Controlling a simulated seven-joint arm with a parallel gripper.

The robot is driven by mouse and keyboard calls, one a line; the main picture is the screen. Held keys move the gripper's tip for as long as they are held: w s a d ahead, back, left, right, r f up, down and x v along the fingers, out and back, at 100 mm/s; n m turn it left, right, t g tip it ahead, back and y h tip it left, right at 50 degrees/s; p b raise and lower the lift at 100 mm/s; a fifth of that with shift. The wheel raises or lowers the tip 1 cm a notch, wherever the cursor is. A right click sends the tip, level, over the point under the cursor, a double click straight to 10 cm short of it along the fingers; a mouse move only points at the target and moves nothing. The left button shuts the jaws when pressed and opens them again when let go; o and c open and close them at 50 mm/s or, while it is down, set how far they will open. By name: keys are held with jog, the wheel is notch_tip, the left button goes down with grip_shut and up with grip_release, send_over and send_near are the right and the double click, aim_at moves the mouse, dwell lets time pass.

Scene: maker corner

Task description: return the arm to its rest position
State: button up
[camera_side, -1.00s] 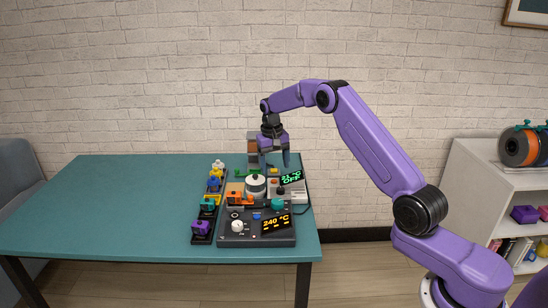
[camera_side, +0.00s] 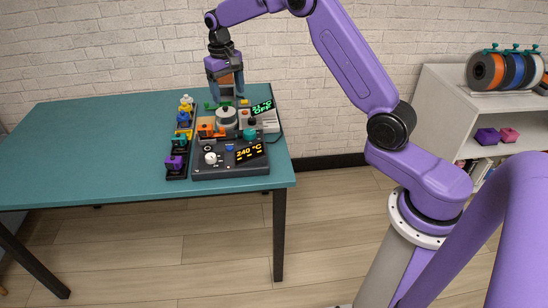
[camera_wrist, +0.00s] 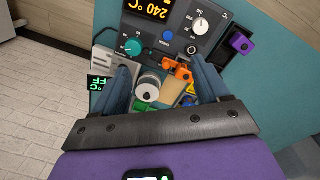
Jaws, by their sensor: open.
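My purple arm is raised over the back of the teal table (camera_side: 85,135). My gripper (camera_side: 227,97) points down above the back part of a small workstation, its two grey-blue fingers apart with nothing between them. In the wrist view my gripper (camera_wrist: 160,78) shows both fingers spread, with the workstation beyond them. The fingertips look clear of the parts below, though the exact height is hard to tell.
A white shelf (camera_side: 440,105) stands right. The table's left side is clear.

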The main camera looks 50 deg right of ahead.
jog(key=s+a+r+n, duration=0.35)
jog(key=s+a, duration=0.35)
jog(key=s, duration=0.3)
jog(key=s+a+r+n, duration=0.2)
jog(key=s+a+n, duration=0.2)
jog(key=s+a, duration=0.45)
jog(key=s+d+f+n, duration=0.1)
jog(key=s+d+n, duration=0.2)
jog(key=s, duration=0.9)
jog(key=s+d+f+n+y, duration=0.1)
jog(key=s+n, duration=0.3)
jog(key=s, duration=0.9)
jog(key=shift+d+f, duration=0.15)
jog(key=shift+d, duration=0.75)
jog(key=shift+n, duration=0.25)
